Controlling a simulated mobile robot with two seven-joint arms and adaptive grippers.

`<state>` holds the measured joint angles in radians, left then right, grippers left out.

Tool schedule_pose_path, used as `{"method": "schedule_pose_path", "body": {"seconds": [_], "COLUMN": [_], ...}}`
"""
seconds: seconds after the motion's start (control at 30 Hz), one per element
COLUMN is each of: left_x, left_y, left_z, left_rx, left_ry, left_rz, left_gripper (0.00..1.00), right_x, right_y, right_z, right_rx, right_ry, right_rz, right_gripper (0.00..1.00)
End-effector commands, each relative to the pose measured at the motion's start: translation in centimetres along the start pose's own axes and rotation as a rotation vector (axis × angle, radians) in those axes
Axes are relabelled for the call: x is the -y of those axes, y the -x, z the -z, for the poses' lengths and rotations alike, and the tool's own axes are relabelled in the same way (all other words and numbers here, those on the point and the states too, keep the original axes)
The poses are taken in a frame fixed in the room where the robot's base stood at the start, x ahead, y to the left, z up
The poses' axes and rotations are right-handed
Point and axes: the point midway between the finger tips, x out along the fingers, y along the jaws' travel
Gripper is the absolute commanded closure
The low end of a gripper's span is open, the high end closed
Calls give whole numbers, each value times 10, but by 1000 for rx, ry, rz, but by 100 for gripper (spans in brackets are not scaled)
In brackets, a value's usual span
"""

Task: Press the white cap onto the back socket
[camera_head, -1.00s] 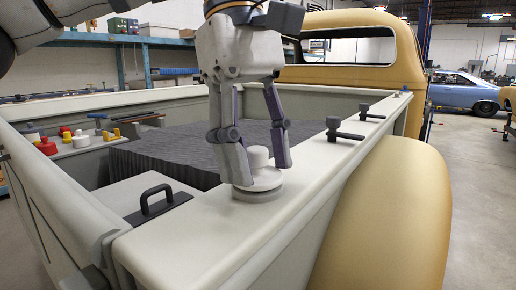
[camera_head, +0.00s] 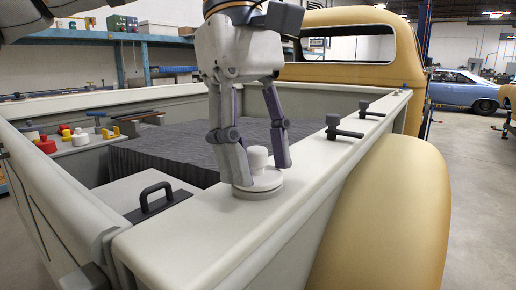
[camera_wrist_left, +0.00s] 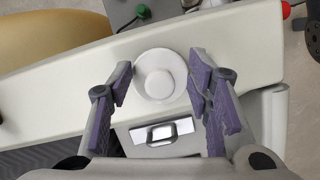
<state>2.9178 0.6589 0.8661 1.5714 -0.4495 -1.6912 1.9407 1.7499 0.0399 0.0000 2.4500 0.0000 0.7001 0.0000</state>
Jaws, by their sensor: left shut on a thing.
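The white cap (camera_head: 257,160) is a round stepped disc with a knob on top. It stands upright over a grey ring-shaped socket (camera_head: 257,194) on the near rail of the truck bed. My left gripper (camera_head: 262,172) points down with its fingers on both sides of the cap, shut on it. In the left wrist view the cap (camera_wrist_left: 160,76) lies between the purple finger pads. The socket is mostly hidden under the cap; I cannot tell whether the cap is fully seated. My right gripper is not in view.
A black handle (camera_head: 157,202) stands on a pale lid beside the rail. Dark latches (camera_head: 334,128) sit farther along the rail. Red (camera_head: 46,146) and yellow (camera_head: 113,132) pieces lie at the bed's far left. The yellow fender (camera_head: 390,220) bulges right of the rail.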

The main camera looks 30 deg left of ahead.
Motion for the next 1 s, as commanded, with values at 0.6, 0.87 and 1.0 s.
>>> {"method": "schedule_pose_path", "body": {"seconds": [0.6, 0.87, 1.0], "left_x": [0, 0, 0], "left_y": [0, 0, 0], "left_z": [0, 0, 0], "left_rx": [-1, -1, -1], "left_ry": [0, 0, 0], "left_rz": [-1, -1, -1], "left_gripper": [31, 11, 11], "right_x": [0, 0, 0], "right_y": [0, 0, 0], "right_z": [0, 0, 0], "right_rx": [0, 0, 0], "right_ry": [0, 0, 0], "right_rz": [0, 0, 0], "right_gripper": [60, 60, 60]}}
